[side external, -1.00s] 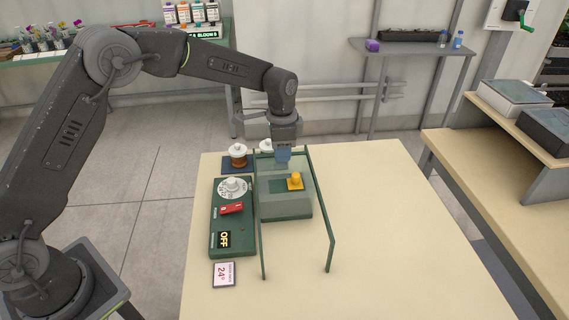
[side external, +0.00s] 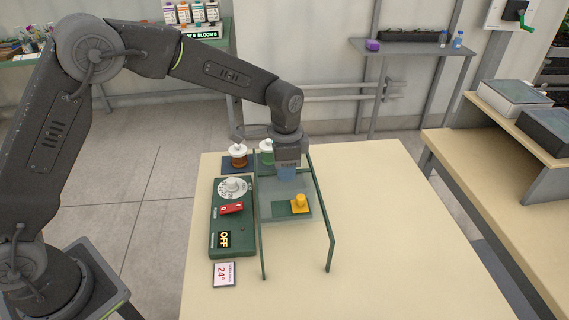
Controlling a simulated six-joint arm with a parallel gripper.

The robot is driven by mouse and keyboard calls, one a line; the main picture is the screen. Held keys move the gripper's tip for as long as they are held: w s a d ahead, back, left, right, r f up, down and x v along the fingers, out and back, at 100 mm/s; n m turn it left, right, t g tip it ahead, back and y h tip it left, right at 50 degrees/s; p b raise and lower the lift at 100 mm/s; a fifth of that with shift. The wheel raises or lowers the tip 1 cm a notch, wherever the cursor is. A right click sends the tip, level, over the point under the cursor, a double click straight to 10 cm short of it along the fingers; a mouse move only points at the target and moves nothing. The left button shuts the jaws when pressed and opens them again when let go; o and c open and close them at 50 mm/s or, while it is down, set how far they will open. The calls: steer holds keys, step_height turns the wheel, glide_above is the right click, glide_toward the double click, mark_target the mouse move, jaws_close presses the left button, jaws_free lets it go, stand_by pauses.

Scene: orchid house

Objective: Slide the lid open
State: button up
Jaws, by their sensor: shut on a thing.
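The lid is a see-through, grey-green pane (side external: 272,189) on the box between two green rails. A yellow knob (side external: 299,203) stands on a dark green patch near its front right. My gripper (side external: 287,177) points down at the back part of the lid, behind the knob and apart from it. Its bluish fingertips are closed at the lid's back portion, and they hide the exact place of contact.
A green control panel (side external: 217,215) with a white dial, red switch and "OFF" display stands left of the box. Green rails (side external: 331,240) flank the box. Two white-topped jars, amber (side external: 238,161) and green (side external: 266,158), stand behind. The table (side external: 385,220) is clear at right.

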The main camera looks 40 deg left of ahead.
mark_target(288, 192)
steer(key=shift+s+d, duration=1.55)
steer(key=shift+d, duration=0.1)
steer(key=o, duration=0.7)
steer(key=shift+c, duration=0.2)
step_height(288, 192, up, 7)
steer(key=shift+s+a+r, duration=0.1)
steer(key=s+a+r+n+t, duration=0.25)
steer(key=s+a+r, duration=0.25)
steer(key=s, duration=0.3)
steer(key=s+a+r+n+t, duration=0.1)
steer(key=s+a+r+n, duration=0.4)
steer(key=s, duration=0.3)
steer(key=s+a+f+n+t, duration=0.1)
steer(key=s+a+t, duration=0.1)
steer(key=s, duration=0.6)
steer(key=shift+a+f, duration=0.2)
steer(key=shift+a, duration=0.25)
